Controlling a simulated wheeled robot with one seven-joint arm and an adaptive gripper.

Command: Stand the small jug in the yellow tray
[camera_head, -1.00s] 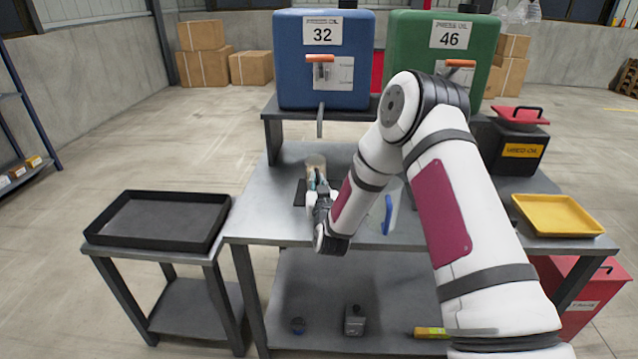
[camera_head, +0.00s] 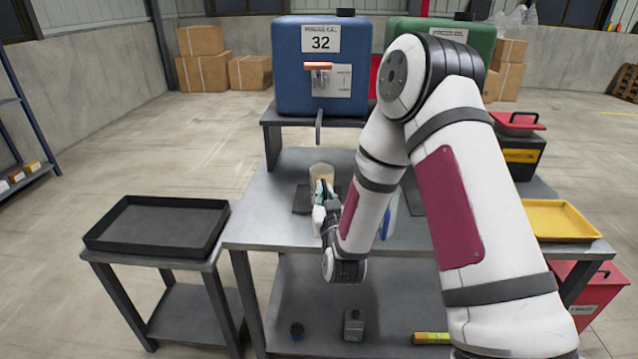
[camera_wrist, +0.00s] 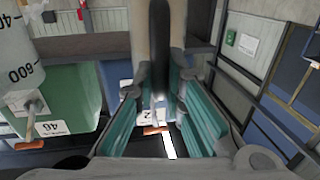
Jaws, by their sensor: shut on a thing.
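The small jug (camera_head: 321,172) is pale cream and stands upright over the dark pad below the blue tank's spout in the head view. My gripper (camera_head: 321,190) is shut on it from the near side. In the wrist view the jug's dark handle (camera_wrist: 160,45) lies between the teal fingers, with its cream body behind. I cannot tell whether the jug touches the pad. The yellow tray (camera_head: 560,222) lies empty on the right end of the table, its left edge partly hidden by my arm.
A larger clear jug with a blue handle (camera_head: 387,222) stands behind my arm; its graduations show in the wrist view (camera_wrist: 22,75). A used-oil box (camera_head: 522,158) sits behind the yellow tray. A black tray (camera_head: 160,225) rests on the left side table.

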